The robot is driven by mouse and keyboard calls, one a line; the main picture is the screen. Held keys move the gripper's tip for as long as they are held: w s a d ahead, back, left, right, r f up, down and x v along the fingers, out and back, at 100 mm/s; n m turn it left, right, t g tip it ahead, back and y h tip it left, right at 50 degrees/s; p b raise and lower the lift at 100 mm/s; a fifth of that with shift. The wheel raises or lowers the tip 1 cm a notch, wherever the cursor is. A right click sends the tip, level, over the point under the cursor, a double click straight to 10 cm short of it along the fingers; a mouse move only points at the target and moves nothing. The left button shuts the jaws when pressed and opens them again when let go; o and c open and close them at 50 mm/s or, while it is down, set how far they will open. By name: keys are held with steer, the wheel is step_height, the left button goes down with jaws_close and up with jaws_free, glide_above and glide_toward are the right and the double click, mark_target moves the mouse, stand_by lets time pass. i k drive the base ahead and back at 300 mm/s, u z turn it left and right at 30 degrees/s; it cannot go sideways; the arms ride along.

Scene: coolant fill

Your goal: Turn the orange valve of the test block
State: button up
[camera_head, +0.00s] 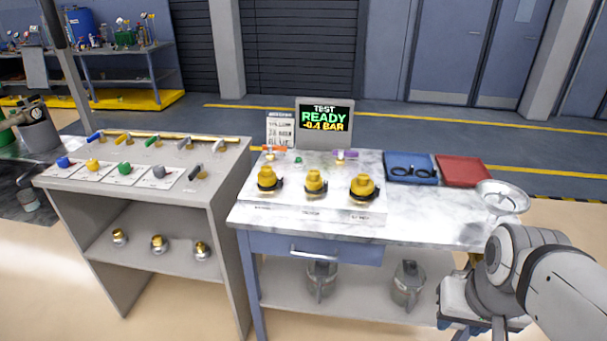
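The orange valve handle (275,149) sits at the back left of the white test block (352,213) on the marble-topped bench. It lies roughly crosswise in the picture. A purple valve handle (345,154) is at the block's back right, with a small green knob (298,160) between them. Several yellow fittings with dark collars (315,181) line the front. A screen (325,118) behind reads "TEST READY -0.4 BAR". My gripper (478,322) is at the lower right, well away from the orange valve. Its fingers are not clear, and I see nothing held.
A blue tray (397,178) with dark rings, a red tray (462,160) and a metal bowl (503,196) are right of the block. A grey stand (205,178) with valves and coloured knobs is at left. The bench front right is clear.

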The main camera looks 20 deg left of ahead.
mark_target(271, 148)
steer(key=z, duration=2)
steer(key=k, duration=1.3)
steer(key=u, duration=2.1)
steer(key=i, duration=0.75)
steer(key=u, duration=0.05)
